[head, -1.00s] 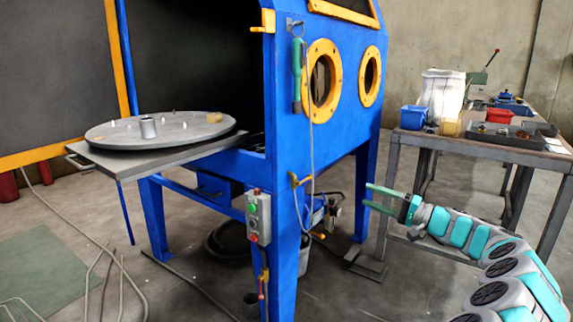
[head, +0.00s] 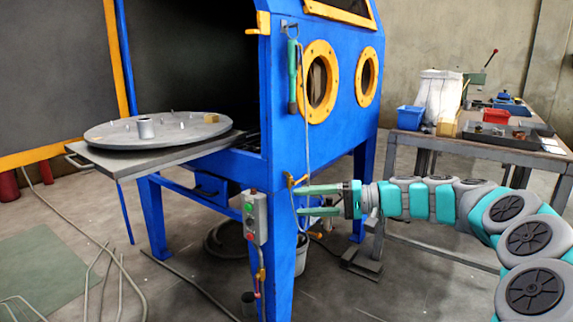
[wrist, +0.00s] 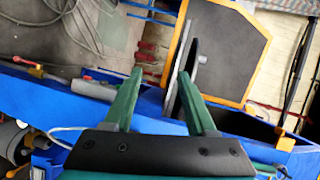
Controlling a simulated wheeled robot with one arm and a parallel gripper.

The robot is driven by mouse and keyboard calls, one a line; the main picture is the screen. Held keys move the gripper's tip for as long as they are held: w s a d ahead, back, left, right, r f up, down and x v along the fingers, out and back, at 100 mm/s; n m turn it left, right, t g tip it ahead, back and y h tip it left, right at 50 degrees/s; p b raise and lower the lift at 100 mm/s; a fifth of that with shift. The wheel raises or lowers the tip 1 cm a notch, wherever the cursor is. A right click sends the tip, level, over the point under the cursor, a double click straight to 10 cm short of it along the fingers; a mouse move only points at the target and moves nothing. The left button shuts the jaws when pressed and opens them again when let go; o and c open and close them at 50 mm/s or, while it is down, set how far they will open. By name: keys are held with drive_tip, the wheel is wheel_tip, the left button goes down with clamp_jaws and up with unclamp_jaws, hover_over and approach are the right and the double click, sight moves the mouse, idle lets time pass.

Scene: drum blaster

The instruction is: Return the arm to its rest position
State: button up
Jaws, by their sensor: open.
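My gripper (head: 300,201) is open and empty in the head view. My teal and grey arm stretches in from the right edge. In the wrist view my gripper (wrist: 158,85) shows with its fingers apart and nothing between them. The blue cabinet (wrist: 240,122) lies beyond the fingers there, in a tilted view. I cannot tell whether the fingers touch the cabinet.
The blue cabinet (head: 288,150) stands close to my gripper, with a control box (head: 255,217) and a hanging hose. A round turntable (head: 180,137) with a metal cylinder (head: 146,127) sits at left. A workbench (head: 480,145) with bins stands behind my arm. Hoses lie on the floor.

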drive_tip(key=s+a+f+n+g+h, duration=0.1)
drive_tip(key=s+a+f+h, duration=0.15)
drive_tip(key=s, duration=0.55)
drive_tip(key=s+a+f+n+g+h, duration=0.1)
drive_tip(key=s+a+f+g+h, duration=0.15)
drive_tip(key=s, duration=0.55)
drive_tip(key=s+a+f+n+g+h, duration=0.1)
drive_tip(key=s+f+h, duration=0.15)
drive_tip(key=s, duration=0.55)
drive_tip(key=s+d+f+m+h, duration=0.1)
drive_tip(key=s+d+f+h, duration=0.3)
drive_tip(key=s+d, duration=0.4)
drive_tip(key=s+d+f+m+h, duration=0.1)
drive_tip(key=s+d+f+h, duration=0.3)
drive_tip(key=s+d+f, duration=0.2)
drive_tip(key=s+d, duration=0.2)
drive_tip(key=s, duration=0.2)
drive_tip(key=shift+f+h+p, duration=0.25)
drive_tip(key=shift+h+p, duration=0.1)
drive_tip(key=shift+p, duration=0.05)
